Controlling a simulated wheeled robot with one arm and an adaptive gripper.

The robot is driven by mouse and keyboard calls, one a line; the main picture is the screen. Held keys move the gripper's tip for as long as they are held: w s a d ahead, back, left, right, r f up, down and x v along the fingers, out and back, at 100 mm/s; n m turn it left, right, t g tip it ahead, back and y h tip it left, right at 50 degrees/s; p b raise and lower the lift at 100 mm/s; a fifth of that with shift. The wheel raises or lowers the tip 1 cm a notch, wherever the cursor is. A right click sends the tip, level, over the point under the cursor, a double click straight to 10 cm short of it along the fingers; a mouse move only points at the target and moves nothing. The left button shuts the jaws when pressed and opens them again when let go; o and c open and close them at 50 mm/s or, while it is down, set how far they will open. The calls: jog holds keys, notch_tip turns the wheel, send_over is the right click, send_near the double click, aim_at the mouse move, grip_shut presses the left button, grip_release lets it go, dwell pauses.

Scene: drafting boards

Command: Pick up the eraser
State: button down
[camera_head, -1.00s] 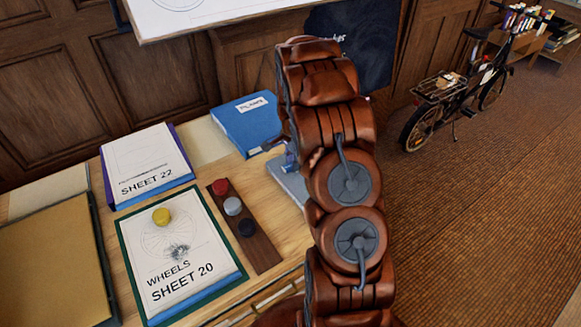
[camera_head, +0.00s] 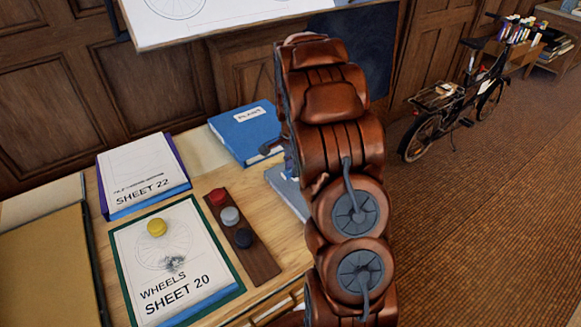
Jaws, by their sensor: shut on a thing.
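My brown arm stands in front of the work spot and hides most of my gripper. Only a small dark part of my gripper (camera_head: 271,148) shows at the arm's left edge, above the desk, by the blue binder. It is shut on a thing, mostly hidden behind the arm. A small blue and pale piece (camera_head: 290,164) shows there, and I take it for the eraser. I cannot tell whether it touches the flat grey-blue object (camera_head: 287,190) below it.
The blue binder (camera_head: 248,133) lies behind. A wooden strip (camera_head: 262,264) holds red, grey and dark knobs. A drafting board (camera_head: 240,22) overhangs the back. Open floor and a bicycle (camera_head: 440,100) are right.

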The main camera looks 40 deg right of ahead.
jog(key=s+a+r+b, duration=0.1)
jog(key=s+a+b, duration=0.2)
jog(key=s, duration=0.9)
jog(key=a, duration=0.3)
jog(key=shift+s+r, duration=0.1)
